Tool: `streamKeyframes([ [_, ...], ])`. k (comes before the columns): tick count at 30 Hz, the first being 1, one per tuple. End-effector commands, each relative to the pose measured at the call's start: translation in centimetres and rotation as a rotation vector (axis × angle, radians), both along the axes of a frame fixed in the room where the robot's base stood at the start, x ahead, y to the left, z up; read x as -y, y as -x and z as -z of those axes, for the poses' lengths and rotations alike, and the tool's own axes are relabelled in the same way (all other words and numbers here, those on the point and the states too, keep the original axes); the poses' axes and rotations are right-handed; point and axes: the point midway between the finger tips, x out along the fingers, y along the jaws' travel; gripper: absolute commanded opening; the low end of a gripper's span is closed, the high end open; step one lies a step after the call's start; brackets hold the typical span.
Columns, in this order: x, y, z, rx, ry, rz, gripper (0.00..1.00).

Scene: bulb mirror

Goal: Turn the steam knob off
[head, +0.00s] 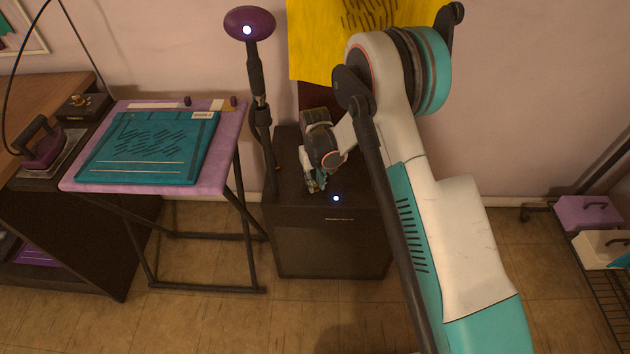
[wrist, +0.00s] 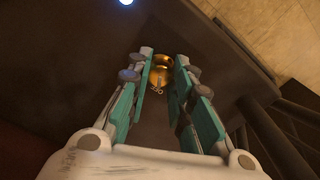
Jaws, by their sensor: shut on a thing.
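A brass knob (wrist: 160,77) stands on the dark top of a cabinet (wrist: 85,60) in the wrist view. The tips of my gripper (wrist: 161,70) are on either side of it and closed on it. In the head view my gripper (head: 315,183) reaches down to the top of the same dark cabinet (head: 325,240), left of a small white light (head: 336,198). The gripper hides the knob there. I cannot tell from the knob's face how far it is turned.
A black pole with a purple head (head: 249,22) rises at the cabinet's left. An ironing table (head: 232,135) with a teal board (head: 150,146) stands further left, beside a clothes iron (head: 42,148). Tiled floor lies in front. A shelf with boxes (head: 590,212) is far right.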

Motion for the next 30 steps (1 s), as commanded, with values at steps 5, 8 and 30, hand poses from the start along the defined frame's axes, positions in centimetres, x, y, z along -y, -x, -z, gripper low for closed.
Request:
streamKeyframes([
  [5,0.0,0.0,0.0,0.001,0.0,-0.002,0.0],
  [8,0.0,0.0,0.0,0.001,0.0,-0.001,0.0],
  [30,0.0,0.0,-2.9,0.0,0.0,0.0,0.42],
])
